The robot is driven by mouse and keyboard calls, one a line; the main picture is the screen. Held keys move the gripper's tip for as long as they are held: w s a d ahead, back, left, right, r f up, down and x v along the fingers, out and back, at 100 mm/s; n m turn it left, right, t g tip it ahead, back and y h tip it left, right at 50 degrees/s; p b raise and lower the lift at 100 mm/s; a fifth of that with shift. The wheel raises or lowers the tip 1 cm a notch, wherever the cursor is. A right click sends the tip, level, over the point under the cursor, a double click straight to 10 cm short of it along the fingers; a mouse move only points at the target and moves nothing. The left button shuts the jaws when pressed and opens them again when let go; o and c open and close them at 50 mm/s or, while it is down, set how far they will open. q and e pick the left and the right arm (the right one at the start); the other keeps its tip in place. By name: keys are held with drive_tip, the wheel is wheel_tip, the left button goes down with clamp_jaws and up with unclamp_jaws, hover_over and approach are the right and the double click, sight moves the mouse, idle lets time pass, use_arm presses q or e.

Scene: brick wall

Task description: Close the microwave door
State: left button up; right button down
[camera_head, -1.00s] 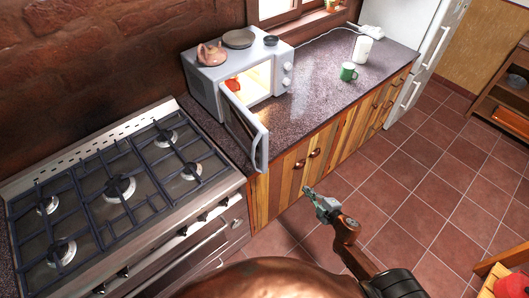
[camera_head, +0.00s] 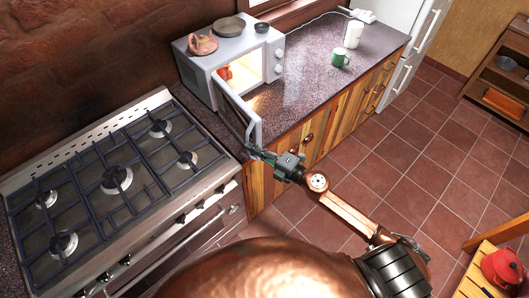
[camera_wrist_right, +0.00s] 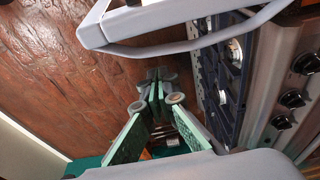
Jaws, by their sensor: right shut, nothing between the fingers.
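The white microwave (camera_head: 277,62) stands on the dark counter with its lit inside showing. Its door (camera_head: 236,115) is swung open toward me, hinged at the left of the opening. My right gripper (camera_head: 256,152) is shut and empty at the lower outer end of the door; I cannot tell whether it touches it. In the right wrist view the fingers (camera_wrist_right: 157,90) are together, and the door's pale frame and handle (camera_wrist_right: 190,42) cross the top of the picture. A red item (camera_head: 224,73) is inside the microwave. My left gripper is not in view.
A pink teapot (camera_head: 203,43), a dark plate (camera_head: 229,25) and a small bowl (camera_head: 262,27) sit on top of the microwave. The gas stove (camera_head: 120,180) is to the left. A green mug (camera_head: 340,59) and a white canister (camera_head: 353,34) stand on the counter at right.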

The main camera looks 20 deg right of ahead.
sight(258, 141)
drive_tip(key=shift+w+d+f, duration=0.1)
drive_tip(key=shift+w+d, duration=0.85)
drive_tip(key=shift+d, duration=0.05)
drive_tip(key=shift+w+d+b, duration=0.1)
drive_tip(key=shift+d+b, duration=0.2)
drive_tip(key=shift+d, duration=0.3)
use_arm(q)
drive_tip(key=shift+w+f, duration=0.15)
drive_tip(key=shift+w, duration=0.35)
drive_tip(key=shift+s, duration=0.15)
